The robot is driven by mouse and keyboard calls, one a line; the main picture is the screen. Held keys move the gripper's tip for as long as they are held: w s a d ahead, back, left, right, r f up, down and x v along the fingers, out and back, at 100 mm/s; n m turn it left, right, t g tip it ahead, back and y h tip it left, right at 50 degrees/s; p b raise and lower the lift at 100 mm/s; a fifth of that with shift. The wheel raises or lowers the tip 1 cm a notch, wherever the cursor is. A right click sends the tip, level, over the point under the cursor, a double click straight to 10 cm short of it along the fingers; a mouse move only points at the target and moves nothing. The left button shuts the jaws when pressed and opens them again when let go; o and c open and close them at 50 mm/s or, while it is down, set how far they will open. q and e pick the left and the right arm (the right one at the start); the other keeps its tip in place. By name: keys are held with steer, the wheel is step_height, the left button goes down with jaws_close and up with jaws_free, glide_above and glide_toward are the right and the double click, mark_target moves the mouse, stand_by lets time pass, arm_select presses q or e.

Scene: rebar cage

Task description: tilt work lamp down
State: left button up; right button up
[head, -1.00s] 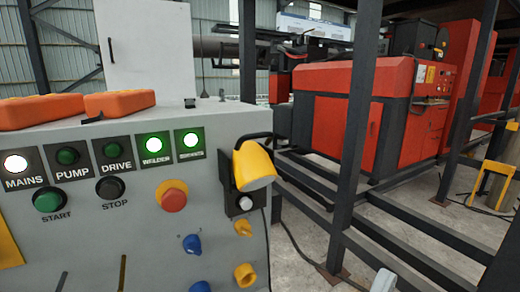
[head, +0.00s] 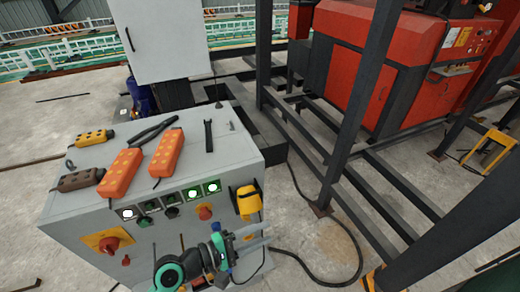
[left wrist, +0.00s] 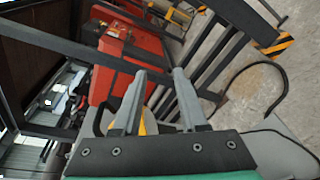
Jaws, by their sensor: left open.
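The work lamp (head: 248,202) is a yellow hooded lamp at the right end of the grey control console's front, in the head view. My left gripper (head: 268,237) is just below the lamp, with its two grey fingers pointing right. It is open, with nothing visible held. In the left wrist view the open fingers (left wrist: 160,74) reach forward, and part of the yellow lamp (left wrist: 151,122) shows behind and between them. The fingers hide much of the lamp there, and I cannot tell whether they touch it. My right gripper is not in view.
The grey console (head: 100,212) carries orange pendants (head: 166,153) and tools on top, with lit indicators and knobs on its front. A dark steel frame (head: 352,120) stands at right, before a red machine (head: 375,65). A black cable (head: 335,282) runs across the floor.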

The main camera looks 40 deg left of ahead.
mark_target(249, 200)
arm_select(q)
steer(key=s+a+r+n+y+p, duration=0.3)
steer(key=s+a+r+y+p, duration=0.1)
steer(key=a+r+p, duration=0.4)
steer(key=x, duration=0.4)
steer(key=b+x, duration=0.1)
steer(key=x, duration=0.7)
steer(key=shift+a+f+b, duration=0.3)
steer(key=shift+f+b, duration=0.05)
steer(key=shift+b, duration=0.05)
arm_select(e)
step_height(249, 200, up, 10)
arm_select(q)
steer(key=shift+c, duration=0.3)
jaws_close()
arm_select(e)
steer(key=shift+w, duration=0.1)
